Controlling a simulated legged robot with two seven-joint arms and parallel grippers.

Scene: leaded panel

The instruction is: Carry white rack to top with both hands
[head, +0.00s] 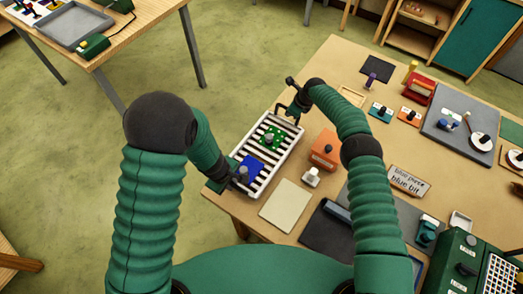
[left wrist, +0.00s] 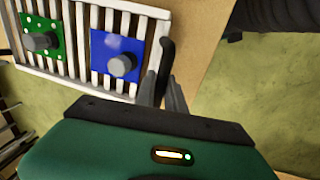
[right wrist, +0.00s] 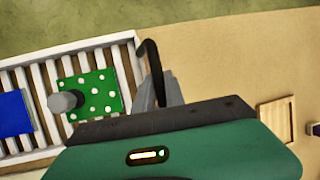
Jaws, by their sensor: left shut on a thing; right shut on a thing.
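The white rack (head: 277,161) is a slatted tray at the left edge of the wooden table. It bears a blue square piece (head: 249,167) with a grey knob and a green white-dotted piece (head: 272,137) with a grey knob. My left gripper (head: 239,177) is at the rack's near end, shut on a black handle (left wrist: 166,60). My right gripper (head: 297,108) is at the far end, shut on the other black handle (right wrist: 152,62). Whether the rack rests on the table or is slightly raised, I cannot tell.
An orange block (head: 325,150), a white knobbed piece (head: 311,176) and a pale sheet (head: 286,205) lie just right of the rack. A grey board (head: 452,125) lies further right. Open green floor is left of the table; another table (head: 125,40) stands beyond.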

